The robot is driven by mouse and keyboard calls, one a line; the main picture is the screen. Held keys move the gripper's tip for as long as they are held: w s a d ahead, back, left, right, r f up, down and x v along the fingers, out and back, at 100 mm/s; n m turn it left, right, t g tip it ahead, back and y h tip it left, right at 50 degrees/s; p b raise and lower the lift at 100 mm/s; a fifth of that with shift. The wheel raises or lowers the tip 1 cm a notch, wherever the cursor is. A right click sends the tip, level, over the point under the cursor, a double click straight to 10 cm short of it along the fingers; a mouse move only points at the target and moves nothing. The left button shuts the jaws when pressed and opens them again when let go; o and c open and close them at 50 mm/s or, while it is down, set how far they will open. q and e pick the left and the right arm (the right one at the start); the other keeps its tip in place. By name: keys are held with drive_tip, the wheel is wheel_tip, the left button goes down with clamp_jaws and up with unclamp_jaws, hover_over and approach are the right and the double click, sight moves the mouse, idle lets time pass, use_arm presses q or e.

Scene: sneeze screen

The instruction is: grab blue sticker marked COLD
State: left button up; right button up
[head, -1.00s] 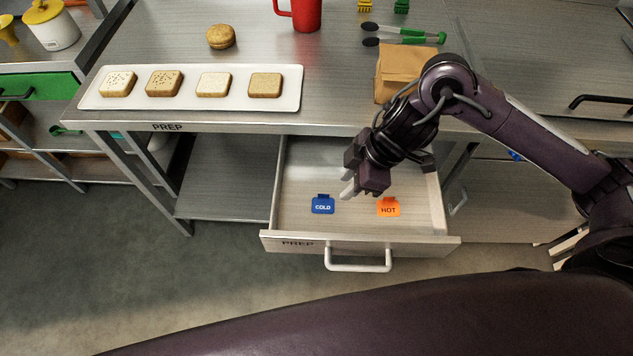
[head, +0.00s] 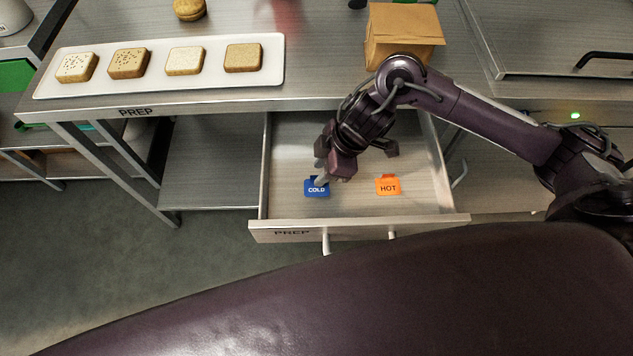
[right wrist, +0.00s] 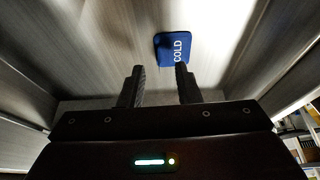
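The blue sticker marked COLD (head: 316,189) lies on the floor of the open drawer (head: 350,208), left of the orange sticker marked HOT (head: 388,185). My right gripper (head: 320,172) is over the drawer, its fingertips at the upper edge of the blue sticker in the head view. In the right wrist view, the fingers of my right gripper (right wrist: 160,85) are apart with nothing between them. The blue sticker (right wrist: 173,49) appears just beyond the fingertips, nearer the right finger. Contact cannot be told. My left gripper is not in view.
The drawer's front (head: 360,228) and side walls surround the stickers. Above it, the prep table holds a white tray (head: 160,88) with several bread slices and a brown paper bag (head: 403,35). The drawer floor around the stickers is otherwise clear.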

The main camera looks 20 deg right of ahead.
drive_tip(key=shift+x, duration=0.95)
drive_tip(key=shift+c, duration=0.3)
clamp_jaws()
drive_tip(key=shift+w+r, duration=0.1)
wheel_tip(320, 180, up, 20)
drive_tip(key=p, duration=0.5)
